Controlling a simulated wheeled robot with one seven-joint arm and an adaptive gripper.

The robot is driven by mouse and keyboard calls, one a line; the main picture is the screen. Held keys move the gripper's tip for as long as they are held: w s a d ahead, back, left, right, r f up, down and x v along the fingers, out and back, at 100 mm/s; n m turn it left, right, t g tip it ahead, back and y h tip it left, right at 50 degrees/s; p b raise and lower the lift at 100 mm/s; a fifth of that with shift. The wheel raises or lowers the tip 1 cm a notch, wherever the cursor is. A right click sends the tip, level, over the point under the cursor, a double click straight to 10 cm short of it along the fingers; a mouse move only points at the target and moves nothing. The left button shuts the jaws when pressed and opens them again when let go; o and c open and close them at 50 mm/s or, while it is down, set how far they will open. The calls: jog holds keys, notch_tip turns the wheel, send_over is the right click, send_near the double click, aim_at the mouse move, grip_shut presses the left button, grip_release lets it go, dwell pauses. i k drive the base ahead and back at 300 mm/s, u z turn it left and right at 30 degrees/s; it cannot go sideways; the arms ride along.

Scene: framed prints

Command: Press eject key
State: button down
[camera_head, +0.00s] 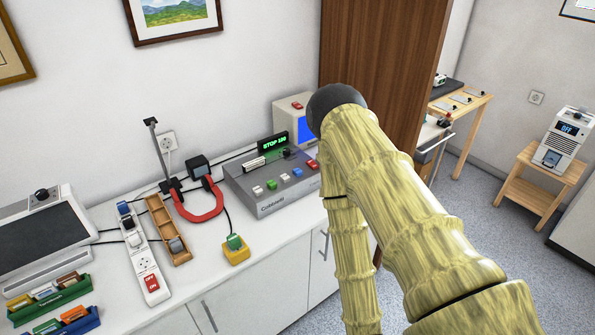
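A grey machine (290,203) with a row of coloured keys stands on the white counter, below and left of my arm's bend. Its green display (274,143) appears to read "STOP 100". Any labels on the keys are too small to read, so I cannot tell which is eject. My yellowish arm crosses the right of the view and overlaps the machine's right end. My gripper is not in view.
A red horseshoe-shaped piece (203,215), a yellow box with a green top (236,252), a wooden tray (160,222) and a power strip (146,262) lie left of the machine. A brown cabinet (385,60) rises at the right.

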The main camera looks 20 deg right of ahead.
aim_at(296, 172)
jog(key=i, duration=1.2)
jog(key=z, duration=0.85)
